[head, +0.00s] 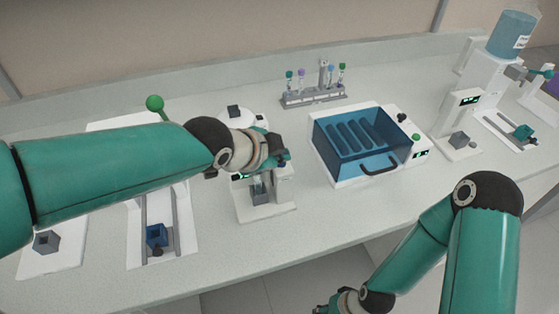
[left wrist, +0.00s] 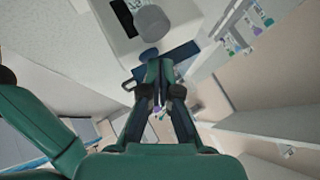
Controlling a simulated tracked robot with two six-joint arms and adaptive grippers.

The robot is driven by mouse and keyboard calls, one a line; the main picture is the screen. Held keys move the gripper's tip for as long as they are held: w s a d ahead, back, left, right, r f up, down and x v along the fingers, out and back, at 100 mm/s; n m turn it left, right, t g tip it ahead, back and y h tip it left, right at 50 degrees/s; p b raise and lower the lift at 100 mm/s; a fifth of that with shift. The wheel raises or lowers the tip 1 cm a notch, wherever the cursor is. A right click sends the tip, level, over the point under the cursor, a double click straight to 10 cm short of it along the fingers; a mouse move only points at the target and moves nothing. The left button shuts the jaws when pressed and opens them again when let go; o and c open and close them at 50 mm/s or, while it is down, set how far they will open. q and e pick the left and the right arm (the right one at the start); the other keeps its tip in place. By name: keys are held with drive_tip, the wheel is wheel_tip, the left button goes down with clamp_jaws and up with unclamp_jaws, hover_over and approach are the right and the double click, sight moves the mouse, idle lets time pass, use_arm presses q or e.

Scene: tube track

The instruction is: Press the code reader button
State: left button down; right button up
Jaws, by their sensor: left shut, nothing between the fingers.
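The white device in the middle of the bench (head: 265,211), which I take to be the code reader, has a green-lit display and a grey block in its lower part. My left arm covers much of its upper part, and I cannot make out its button clearly in the head view. My left gripper (head: 283,159) is shut and empty at the top of this device. In the left wrist view the shut fingers (left wrist: 154,68) point at a white housing (left wrist: 100,20) with a grey round knob (left wrist: 152,20); I cannot tell whether they touch. My right gripper (head: 338,302) is low at the bottom edge, partly cut off.
A blue-lidded white box (head: 345,182) stands right of the device. A tube rack (head: 313,95) is behind it. A white track unit with a blue block (head: 157,235) lies to the left. A dispenser with a blue bottle (head: 510,36) stands far right. Bench shows bare between them.

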idle(0.3)
use_arm(q)
drive_tip(key=shift+r+p, duration=0.75)
drive_tip(key=shift+r, duration=0.1)
drive_tip(key=shift+r, duration=0.1)
wheel_tip(320, 180, up, 5)
drive_tip(key=p, duration=0.4)
idle(0.7)
